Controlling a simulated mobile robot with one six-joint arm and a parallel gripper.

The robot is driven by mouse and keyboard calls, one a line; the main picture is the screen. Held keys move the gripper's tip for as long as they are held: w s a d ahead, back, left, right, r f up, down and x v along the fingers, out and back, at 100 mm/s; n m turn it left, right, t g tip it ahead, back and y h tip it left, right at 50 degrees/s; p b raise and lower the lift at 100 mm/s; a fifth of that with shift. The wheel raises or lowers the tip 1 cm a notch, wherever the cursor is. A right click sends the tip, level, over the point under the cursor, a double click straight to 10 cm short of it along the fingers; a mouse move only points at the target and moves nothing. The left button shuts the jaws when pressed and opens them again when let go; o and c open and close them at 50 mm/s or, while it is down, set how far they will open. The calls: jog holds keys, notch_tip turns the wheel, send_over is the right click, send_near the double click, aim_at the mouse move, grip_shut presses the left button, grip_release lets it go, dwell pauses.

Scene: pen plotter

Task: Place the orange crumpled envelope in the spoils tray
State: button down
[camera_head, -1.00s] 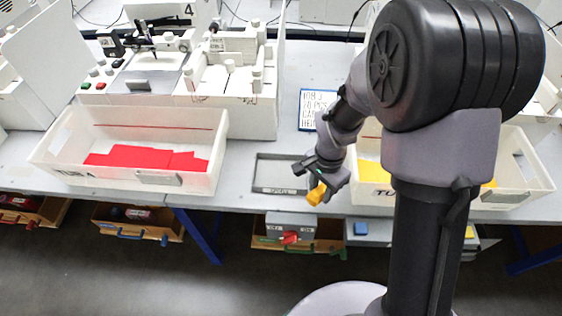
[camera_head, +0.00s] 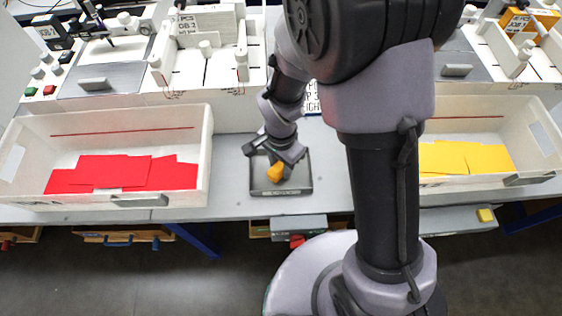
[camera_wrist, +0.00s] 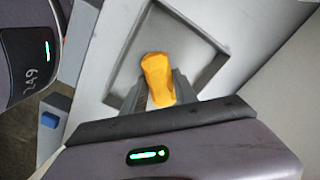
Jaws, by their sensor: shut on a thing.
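The orange crumpled envelope (camera_head: 275,172) is between the fingers of my gripper (camera_head: 279,165), which is shut on it. In the wrist view the envelope (camera_wrist: 158,80) sticks out past the fingertips of my gripper (camera_wrist: 157,94). The spoils tray (camera_head: 301,188) is a shallow grey tray with a dark rim on the table. The tray (camera_wrist: 150,28) also shows in the wrist view, behind the envelope. The envelope and fingers appear over the inside of the tray. I cannot tell whether the envelope touches the tray floor. My gripper hides part of the tray.
A white bin with red envelopes (camera_head: 122,172) stands left of the tray. Another white bin with yellow envelopes (camera_head: 465,158) stands to the right, behind my arm. White plotter machines (camera_head: 205,60) line the back. The table's front edge is just in front of the tray.

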jog(key=shift+s, duration=0.1)
jog(key=shift+f+b, duration=0.2)
jog(key=shift+b, duration=0.1)
jog(key=c, duration=0.9)
grip_release()
jog(key=shift+c, duration=0.2)
jog(key=shift+r, duration=0.1)
notch_tip(320, 180, up, 12)
jog(key=p, duration=0.6)
notch_tip(320, 180, up, 12)
jog(key=n+t+y, duration=0.1)
jog(key=n+t, duration=0.1)
send_over(281, 165)
jog(key=s+d, duration=0.3)
jog(key=d, duration=0.1)
jog(key=s+d+r+n+t+y, duration=0.1)
jog(key=s+d+r+n+t, duration=0.1)
jog(key=s+r, duration=0.6)
jog(key=shift+s+d+n+t, duration=0.15)
jog(key=shift+d+n+t, duration=0.25)
jog(key=shift+t, duration=0.5)
jog(key=shift+a+r, duration=0.1)
jog(key=shift+r, duration=0.05)
